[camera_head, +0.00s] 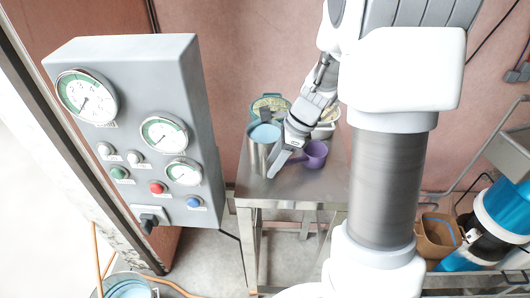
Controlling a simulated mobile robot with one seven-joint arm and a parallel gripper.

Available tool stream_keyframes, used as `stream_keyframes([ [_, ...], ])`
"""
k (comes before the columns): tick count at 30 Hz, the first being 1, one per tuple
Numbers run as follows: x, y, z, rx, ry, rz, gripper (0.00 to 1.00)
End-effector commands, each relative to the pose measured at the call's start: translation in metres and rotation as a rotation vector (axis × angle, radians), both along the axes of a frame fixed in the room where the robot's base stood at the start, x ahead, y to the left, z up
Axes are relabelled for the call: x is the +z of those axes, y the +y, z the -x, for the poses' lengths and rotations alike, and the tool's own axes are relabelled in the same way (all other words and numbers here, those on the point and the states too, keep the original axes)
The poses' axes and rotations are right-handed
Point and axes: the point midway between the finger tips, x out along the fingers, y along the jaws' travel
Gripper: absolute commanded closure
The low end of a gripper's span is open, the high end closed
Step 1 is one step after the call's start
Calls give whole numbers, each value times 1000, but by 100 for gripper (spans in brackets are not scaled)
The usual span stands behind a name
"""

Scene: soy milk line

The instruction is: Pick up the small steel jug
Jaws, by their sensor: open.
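A steel jug (257,160) stands upright on the steel table (265,193), near its left edge. Its round top looks pale blue; I cannot tell whether that is its contents or a reflection. My gripper (279,163) reaches down from the upper right and is open. Its fingers overlap the jug's right side in the picture. I cannot tell whether they touch the jug or are around it, and part of the jug's right side is hidden behind them.
A purple cup (316,154) stands just right of my gripper. Behind the jug is a teal-rimmed bowl (265,102) with yellowish contents; a pale container (326,127) is partly hidden by my arm. A grey gauge panel (140,100) rises at left. The table's front is clear.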

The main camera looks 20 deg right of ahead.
Motion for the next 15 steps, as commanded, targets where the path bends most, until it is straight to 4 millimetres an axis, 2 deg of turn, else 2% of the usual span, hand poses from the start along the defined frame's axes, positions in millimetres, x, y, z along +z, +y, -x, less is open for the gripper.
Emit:
stream_keyframes([
  [7,-30,14,-8,0,3,-1,49],
  [15,-36,17,-9,1,0,1,49],
])
